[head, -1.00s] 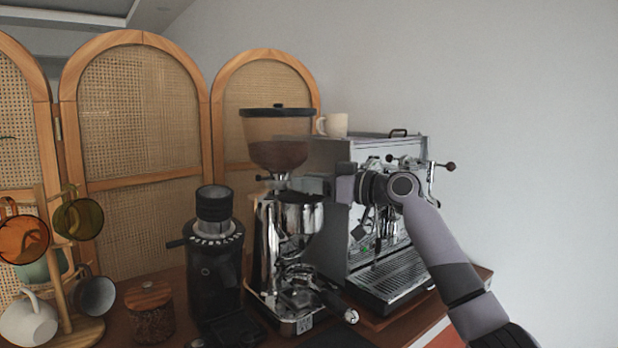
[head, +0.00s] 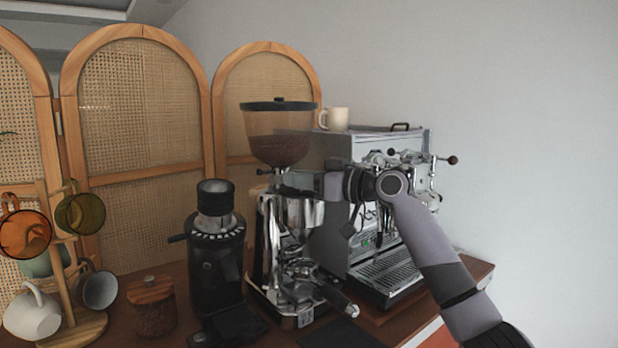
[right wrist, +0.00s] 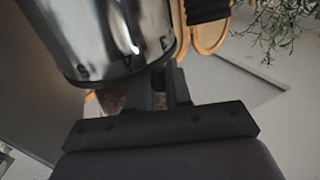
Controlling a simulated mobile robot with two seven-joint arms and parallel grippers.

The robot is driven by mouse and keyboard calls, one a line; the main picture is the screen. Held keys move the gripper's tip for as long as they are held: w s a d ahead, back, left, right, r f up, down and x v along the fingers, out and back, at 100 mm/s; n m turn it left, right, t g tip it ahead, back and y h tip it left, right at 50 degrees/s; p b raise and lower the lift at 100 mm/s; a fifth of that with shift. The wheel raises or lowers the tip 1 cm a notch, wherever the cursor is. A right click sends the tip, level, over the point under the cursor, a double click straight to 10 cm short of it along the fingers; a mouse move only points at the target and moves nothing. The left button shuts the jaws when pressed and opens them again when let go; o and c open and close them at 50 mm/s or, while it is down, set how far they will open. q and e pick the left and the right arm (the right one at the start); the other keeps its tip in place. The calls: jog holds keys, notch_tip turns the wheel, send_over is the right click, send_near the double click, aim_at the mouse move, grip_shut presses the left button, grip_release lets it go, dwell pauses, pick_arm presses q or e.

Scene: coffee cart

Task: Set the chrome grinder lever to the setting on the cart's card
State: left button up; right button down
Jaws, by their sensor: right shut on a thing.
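The chrome grinder (head: 270,235) stands mid-cart under a clear hopper of beans (head: 278,145). My right gripper (head: 291,190) reaches in from the right at the collar just below the hopper. In the right wrist view its two dark fingers (right wrist: 162,92) are beside the grinder's chrome body (right wrist: 105,35), which has dark marks along its rim. The fingers are shut on the lever, which is mostly hidden between them. A small dark knob (head: 263,172) shows at the collar's left side. I cannot make out a readable setting card. My left gripper is not in view.
A black grinder (head: 215,255) stands close on the left, with a wooden-lidded jar (head: 152,305) and a mug rack (head: 60,265) beyond. The espresso machine (head: 385,265) is close behind my right gripper, with a cream mug (head: 337,118) on top.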

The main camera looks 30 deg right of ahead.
jog(key=a, duration=0.2)
jog(key=shift+w+a+r, duration=0.25)
jog(key=shift+a+r, duration=0.05)
jog(key=shift+r, duration=0.1)
jog(key=shift+d, duration=0.1)
jog(key=c, duration=1.1)
grip_release()
jog(key=shift+f, duration=0.15)
